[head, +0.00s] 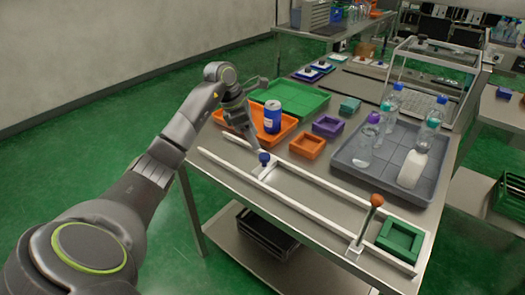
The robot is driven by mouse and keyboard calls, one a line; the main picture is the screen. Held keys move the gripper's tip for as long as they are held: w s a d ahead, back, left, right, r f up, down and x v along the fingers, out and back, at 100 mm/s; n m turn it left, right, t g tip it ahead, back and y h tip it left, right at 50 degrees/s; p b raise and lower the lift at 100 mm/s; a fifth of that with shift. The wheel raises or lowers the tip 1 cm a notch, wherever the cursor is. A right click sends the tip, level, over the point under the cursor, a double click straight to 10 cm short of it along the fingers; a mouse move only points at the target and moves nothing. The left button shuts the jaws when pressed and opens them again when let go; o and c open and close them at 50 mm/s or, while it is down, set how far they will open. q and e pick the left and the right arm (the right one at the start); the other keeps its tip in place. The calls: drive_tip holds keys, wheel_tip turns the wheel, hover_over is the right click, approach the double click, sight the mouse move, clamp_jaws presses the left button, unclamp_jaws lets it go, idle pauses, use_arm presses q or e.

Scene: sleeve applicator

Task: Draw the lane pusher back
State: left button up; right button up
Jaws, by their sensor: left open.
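The lane is a pair of white rails (318,180) running along the near side of the steel table. A pusher with a round blue knob (264,158) sits across the rails toward their left end. My left gripper (251,141) is open and points down just behind and left of the blue knob. I cannot tell whether its fingers touch the knob. An orange-topped upright handle (376,200) stands at the right end of the lane, beside a green square holder (400,238). My right gripper is not in view.
An orange tray (285,136) with a blue can (272,117) lies close behind my left gripper, with a green tray (300,93) beyond. Small purple (327,126) and orange (307,146) holders stand behind the lane. A grey tray (388,178) holds several bottles at the right.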

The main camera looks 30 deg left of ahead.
sight(264, 155)
use_arm(q)
drive_tip(key=x, duration=0.7)
drive_tip(key=shift+d+f+p, duration=0.1)
drive_tip(key=shift+f+p, duration=0.15)
drive_tip(key=shift+p, duration=0.05)
drive_tip(key=shift+w, duration=0.1)
clamp_jaws()
